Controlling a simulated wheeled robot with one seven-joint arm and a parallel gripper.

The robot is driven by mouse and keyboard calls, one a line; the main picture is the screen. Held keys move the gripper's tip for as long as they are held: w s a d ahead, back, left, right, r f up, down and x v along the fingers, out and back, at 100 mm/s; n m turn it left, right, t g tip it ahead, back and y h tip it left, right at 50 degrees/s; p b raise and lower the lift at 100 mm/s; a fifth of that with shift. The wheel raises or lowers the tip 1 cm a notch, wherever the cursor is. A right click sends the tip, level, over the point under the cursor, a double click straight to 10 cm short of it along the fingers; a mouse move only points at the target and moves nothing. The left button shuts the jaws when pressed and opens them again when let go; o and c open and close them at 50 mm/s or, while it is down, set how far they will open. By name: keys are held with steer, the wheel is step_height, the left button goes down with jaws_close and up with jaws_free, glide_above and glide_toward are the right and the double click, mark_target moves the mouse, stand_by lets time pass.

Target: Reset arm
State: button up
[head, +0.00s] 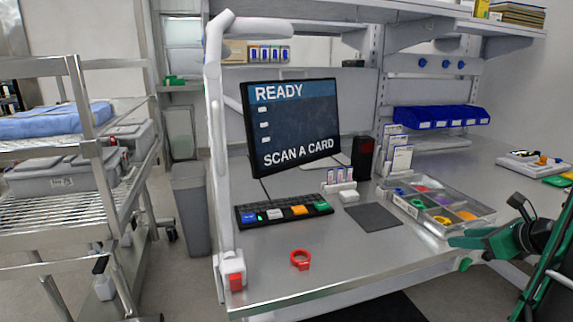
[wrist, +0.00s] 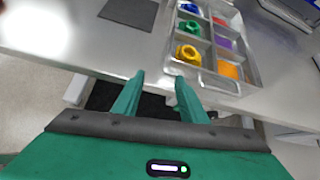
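My gripper (wrist: 160,92) shows in the wrist view with its two green fingers apart and nothing between them. It is over the front edge of the metal workbench, near the clear sorting tray. In the head view my gripper (head: 462,241) is at the right, close to the front edge of the bench beside the tray; its fingers are hard to make out there.
The clear sorting tray (head: 407,207) holds coloured parts in compartments. A monitor (head: 292,125) reads "READY" and "SCAN A CARD". A keyboard (head: 283,213) and dark mat (head: 372,217) lie nearby. A cart (head: 75,200) stands left.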

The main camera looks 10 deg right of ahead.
steer(key=s+a+f+n+g, duration=0.2)
steer(key=s+a+n+g, duration=0.75)
steer(key=a+n, duration=0.85)
steer(key=s+r+n+g, duration=0.1)
steer(key=s+n, duration=0.8)
steer(key=shift+r, duration=0.1)
steer(key=shift+w+f+g, duration=0.25)
steer(key=shift+w, duration=0.35)
